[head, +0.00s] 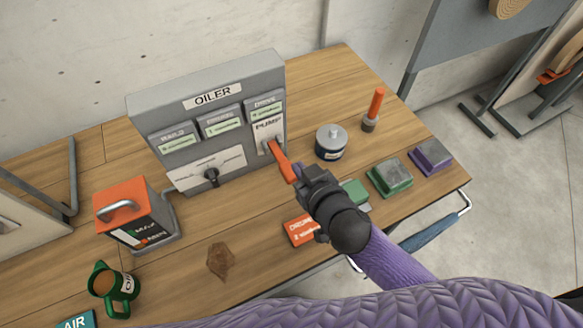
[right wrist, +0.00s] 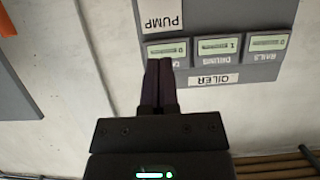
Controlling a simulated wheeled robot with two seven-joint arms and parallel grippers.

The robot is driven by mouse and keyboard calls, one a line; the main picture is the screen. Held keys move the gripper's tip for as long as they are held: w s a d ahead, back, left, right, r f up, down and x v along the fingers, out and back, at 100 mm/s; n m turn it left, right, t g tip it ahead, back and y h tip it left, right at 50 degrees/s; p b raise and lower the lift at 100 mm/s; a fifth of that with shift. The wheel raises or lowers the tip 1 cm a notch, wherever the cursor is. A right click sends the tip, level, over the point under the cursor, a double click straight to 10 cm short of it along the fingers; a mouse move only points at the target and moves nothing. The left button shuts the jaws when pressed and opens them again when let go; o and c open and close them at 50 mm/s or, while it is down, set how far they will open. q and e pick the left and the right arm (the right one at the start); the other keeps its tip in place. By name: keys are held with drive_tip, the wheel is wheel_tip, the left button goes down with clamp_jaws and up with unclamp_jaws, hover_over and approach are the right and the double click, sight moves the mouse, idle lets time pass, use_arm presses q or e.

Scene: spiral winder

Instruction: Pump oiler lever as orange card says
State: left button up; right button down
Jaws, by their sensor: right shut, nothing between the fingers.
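The grey oiler box (head: 205,112) stands on the wooden bench with three small displays, the middle one labelled DRUMS. Its orange pump lever (head: 281,163) sticks out and down below the PUMP label at the right. A black selector knob (head: 211,175) sits on a white dial plate at the lower front. My right gripper (head: 303,174) is shut and empty, close to the lever's outer end; I cannot tell if they touch. In the right wrist view its closed fingers (right wrist: 159,85) point at the upside-down panel. The orange card (head: 299,230), reading DRUM with a second line, is partly hidden by my gripper.
A silver-lidded pot (head: 331,142) and an orange-handled tool (head: 373,110) stand right of the oiler. Green (head: 390,177) and purple (head: 430,156) blocks lie near the right edge. An orange-topped box (head: 135,212) and green mug (head: 115,289) stand left. The front middle bench is mostly clear.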

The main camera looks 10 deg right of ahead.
sight(292, 175)
drive_tip(key=x, duration=0.2)
drive_tip(key=b+x, duration=0.1)
drive_tip(key=x, duration=0.2)
drive_tip(key=shift+f, duration=0.5)
drive_tip(key=shift+s+f+b, duration=0.2)
drive_tip(key=shift+f+b, duration=0.45)
drive_tip(key=shift+f, duration=0.55)
use_arm(q)
drive_tip(key=f, duration=0.1)
drive_tip(key=a+f, duration=0.1)
drive_tip(key=shift+s+a+f, duration=0.1)
drive_tip(key=shift+s+f, duration=0.05)
drive_tip(key=shift+f, duration=0.25)
use_arm(e)
drive_tip(key=shift+d+f, duration=0.1)
drive_tip(key=shift+f, duration=0.25)
drive_tip(key=shift+s, duration=0.1)
